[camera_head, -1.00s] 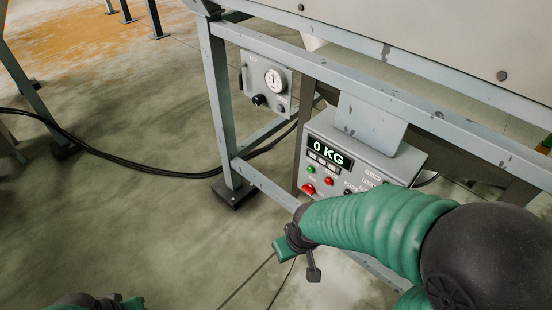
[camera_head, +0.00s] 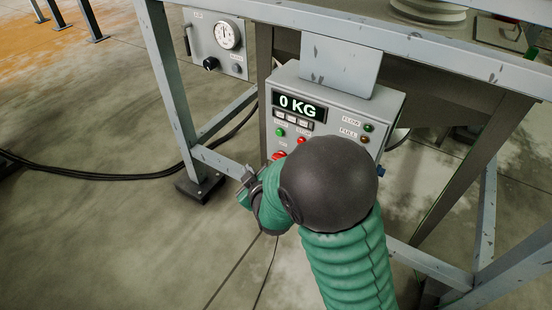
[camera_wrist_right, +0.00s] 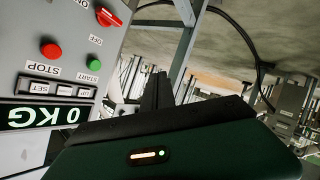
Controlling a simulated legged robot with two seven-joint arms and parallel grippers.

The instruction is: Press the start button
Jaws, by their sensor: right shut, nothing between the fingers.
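The green start button (camera_head: 280,132) is on the front of a grey control box (camera_head: 350,110), below its lit "0 KG" display (camera_head: 299,106). In the right wrist view the picture is turned over, and the green button (camera_wrist_right: 95,79) has a START label beside it. A red stop button (camera_head: 302,141) sits to its right in the head view. My right gripper (camera_head: 245,187) is left of and below the box, apart from the button. Its dark fingers (camera_wrist_right: 157,90) are together and empty. My right forearm hides the lower part of the box. My left gripper is out of view.
A red switch (camera_head: 278,155) sits below the green button. A grey steel frame (camera_head: 168,85) runs around the box. A gauge panel (camera_head: 215,45) hangs at upper left. A black cable (camera_head: 90,174) lies on the floor. The floor at left is open.

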